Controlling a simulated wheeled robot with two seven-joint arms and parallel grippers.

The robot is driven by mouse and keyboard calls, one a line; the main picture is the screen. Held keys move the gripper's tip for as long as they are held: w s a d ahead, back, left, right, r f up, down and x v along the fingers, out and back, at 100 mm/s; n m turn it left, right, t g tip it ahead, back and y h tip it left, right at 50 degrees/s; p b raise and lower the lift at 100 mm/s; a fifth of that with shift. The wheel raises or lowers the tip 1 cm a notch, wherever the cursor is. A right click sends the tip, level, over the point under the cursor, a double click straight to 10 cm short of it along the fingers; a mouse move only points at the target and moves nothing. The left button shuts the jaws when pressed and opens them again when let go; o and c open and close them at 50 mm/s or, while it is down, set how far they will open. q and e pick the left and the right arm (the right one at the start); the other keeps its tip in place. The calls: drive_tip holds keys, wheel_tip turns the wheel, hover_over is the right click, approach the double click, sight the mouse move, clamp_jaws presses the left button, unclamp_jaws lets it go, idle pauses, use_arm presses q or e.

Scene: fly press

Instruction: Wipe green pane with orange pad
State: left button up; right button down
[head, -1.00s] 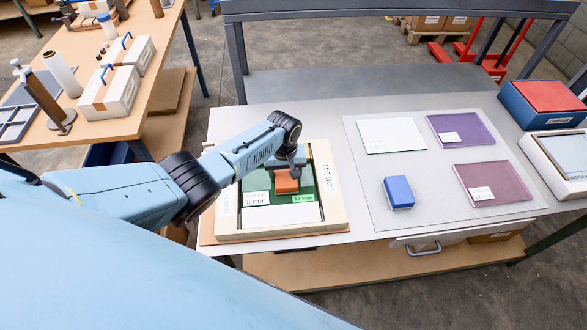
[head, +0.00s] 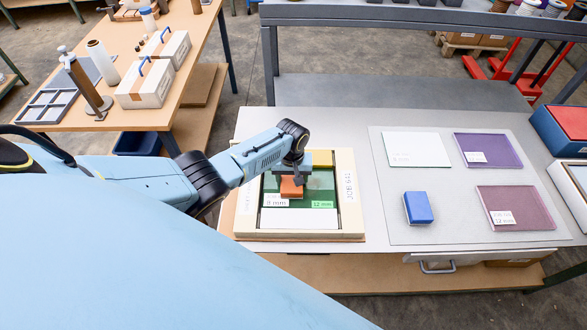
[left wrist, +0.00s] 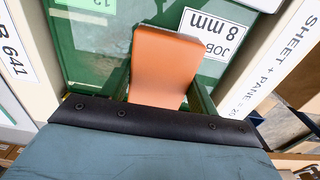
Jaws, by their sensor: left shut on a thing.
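The orange pad (head: 291,187) is held in my left gripper (head: 291,179), which is shut on it. The pad is over the green pane (head: 320,186), which lies in a cream frame (head: 347,205) marked JOB 641. In the left wrist view the pad (left wrist: 163,65) sticks out past the jaws and covers part of the pane (left wrist: 130,38), beside the 8 mm label. I cannot tell whether the pad touches the glass. A green 12 mm label (head: 323,204) is on the pane's near right. My right gripper is out of view.
A blue block (head: 418,208) lies on a grey mat (head: 390,232) to the right, with a white pane (head: 416,150), a purple pane (head: 487,151) and a mauve pane (head: 515,210). A red-topped blue box (head: 559,130) stands at the far right.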

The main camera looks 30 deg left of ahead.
use_arm(q)
drive_tip(key=shift+r, duration=2.95)
drive_tip(key=shift+r, duration=1.55)
drive_tip(key=shift+f, duration=0.1)
